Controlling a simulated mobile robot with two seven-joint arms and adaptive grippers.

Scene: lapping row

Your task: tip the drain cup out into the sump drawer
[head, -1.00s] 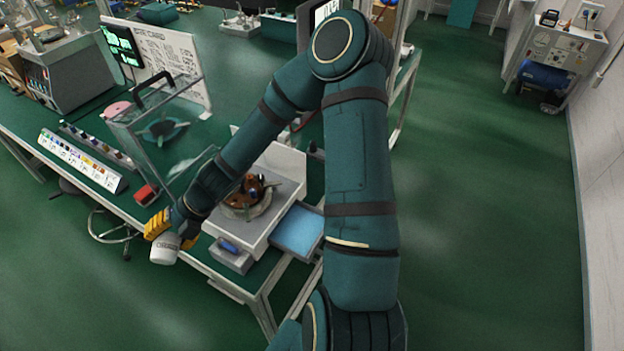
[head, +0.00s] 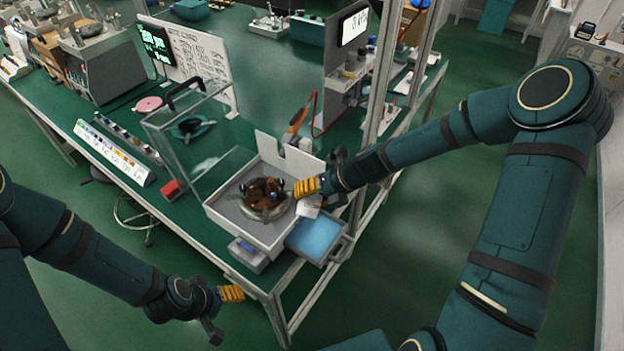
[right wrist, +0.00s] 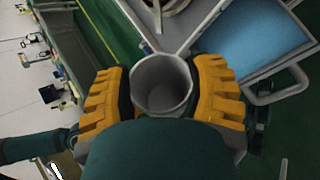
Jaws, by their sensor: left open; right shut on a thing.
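The white drain cup (head: 307,208) is held between the yellow-padded fingers of my right gripper (head: 320,195), which is shut on it. In the head view it appears over the inner edge of the open sump drawer (head: 345,243), which has a blue floor. In the right wrist view the cup (right wrist: 162,84) shows its round open mouth and grey inside; I cannot tell whether anything is in it. The drawer (right wrist: 290,88) lies to the right of the cup there. My left gripper (head: 223,312) is open and empty, low in front of the bench.
A lapping machine (head: 224,222) with a round plate and brown parts stands on the bench corner above the drawer. A smaller grey drawer (head: 247,255) is left of the blue one. A clear guard (head: 190,135) and bench posts (head: 385,70) stand nearby.

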